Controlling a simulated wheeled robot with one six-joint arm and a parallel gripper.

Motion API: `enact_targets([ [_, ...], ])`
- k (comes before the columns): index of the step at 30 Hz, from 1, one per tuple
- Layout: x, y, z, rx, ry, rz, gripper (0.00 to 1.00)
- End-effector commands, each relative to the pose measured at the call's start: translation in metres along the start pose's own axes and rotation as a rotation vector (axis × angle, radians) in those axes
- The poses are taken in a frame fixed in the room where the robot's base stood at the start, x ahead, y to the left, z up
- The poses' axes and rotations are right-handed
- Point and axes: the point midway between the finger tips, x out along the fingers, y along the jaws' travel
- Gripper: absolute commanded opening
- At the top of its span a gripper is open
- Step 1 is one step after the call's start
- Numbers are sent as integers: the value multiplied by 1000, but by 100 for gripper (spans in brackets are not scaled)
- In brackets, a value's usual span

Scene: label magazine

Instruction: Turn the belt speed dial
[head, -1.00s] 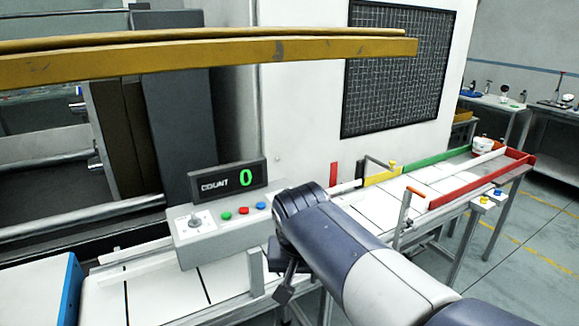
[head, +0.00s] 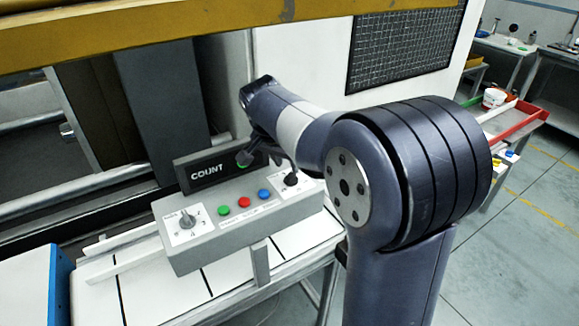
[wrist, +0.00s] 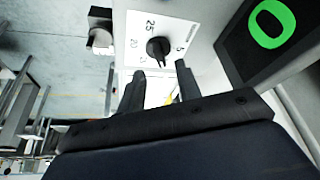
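A grey control box (head: 235,228) stands beside the belt. At its left end is a grey knob (head: 187,220) on a white numbered plate. At its right end is a black knob (head: 291,179), partly hidden by my arm. In the wrist view the black knob (wrist: 158,48) sits on a white plate marked 5, 20 and 25. I cannot read which knob is named belt speed. My gripper (head: 265,160) is above the box's right part. In the wrist view my gripper (wrist: 160,72) is open and empty, its fingers apart, with the black knob just beyond the tips.
Green (head: 224,210), red (head: 244,202) and blue (head: 264,195) buttons sit between the knobs. The COUNT display (head: 207,172) stands behind the box, close to my gripper; its green 0 (wrist: 272,24) shows in the wrist view. A yellow beam (head: 150,28) crosses above.

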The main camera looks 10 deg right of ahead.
Motion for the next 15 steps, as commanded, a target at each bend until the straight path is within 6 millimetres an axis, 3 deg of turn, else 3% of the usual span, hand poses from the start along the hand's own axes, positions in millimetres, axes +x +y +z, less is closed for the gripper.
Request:
enact_targets([
  [6,32,1,0,-1,-1,3,33],
  [15,44,0,0,-1,1,-2,33],
])
